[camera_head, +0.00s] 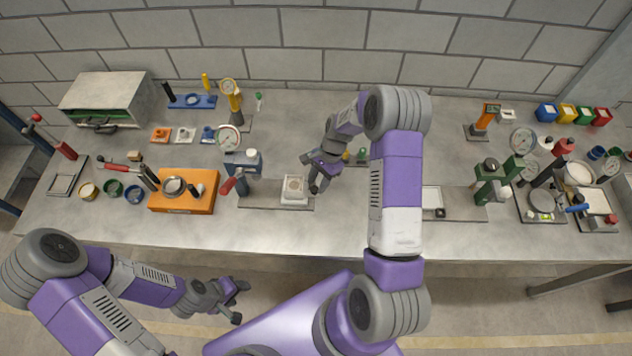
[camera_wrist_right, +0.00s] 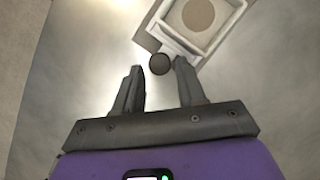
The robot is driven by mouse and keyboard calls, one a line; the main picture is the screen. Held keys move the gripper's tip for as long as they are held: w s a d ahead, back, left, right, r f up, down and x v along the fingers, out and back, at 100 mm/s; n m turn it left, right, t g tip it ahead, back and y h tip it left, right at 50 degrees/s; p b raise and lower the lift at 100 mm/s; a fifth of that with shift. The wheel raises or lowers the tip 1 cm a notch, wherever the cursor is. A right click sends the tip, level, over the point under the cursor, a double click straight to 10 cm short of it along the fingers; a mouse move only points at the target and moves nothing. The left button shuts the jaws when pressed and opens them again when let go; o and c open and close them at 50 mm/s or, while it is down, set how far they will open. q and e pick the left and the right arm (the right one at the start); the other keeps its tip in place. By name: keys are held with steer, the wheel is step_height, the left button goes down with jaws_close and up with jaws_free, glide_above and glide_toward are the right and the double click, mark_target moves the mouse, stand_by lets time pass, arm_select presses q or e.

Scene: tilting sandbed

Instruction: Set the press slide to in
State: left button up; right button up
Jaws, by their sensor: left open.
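A press (camera_head: 243,165) with a red handle stands left of the middle of the table. Its white slide tray (camera_head: 295,201), holding a round tan disc, lies out to the right of the press on a grey base plate. The tray also shows in the right wrist view (camera_wrist_right: 240,10), with a dark round knob (camera_wrist_right: 159,63) at its near corner. My right gripper (camera_head: 316,188) is at the tray's right end. In the wrist view its fingers (camera_wrist_right: 156,70) are apart, with the knob between or just beyond their tips; contact cannot be told. My left gripper (camera_head: 240,303) is open and empty before the table.
A green press (camera_head: 492,182) with another white tray (camera_head: 432,198) stands to the right. An orange block (camera_head: 183,205) with tools sits left of the first press. A gauge (camera_head: 229,138) stands behind it. My right arm hides part of the table's middle.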

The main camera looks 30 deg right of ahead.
steer(key=shift+a+f, duration=0.2)
steer(key=shift+f, duration=0.3)
steer(key=shift+s+a+f, duration=0.1)
steer(key=shift+s+f, duration=0.1)
steer(key=shift+f, duration=0.05)
steer(key=shift+w, duration=0.1)
steer(key=shift+c, duration=0.8)
jaws_close()
steer(key=shift+w, duration=0.1)
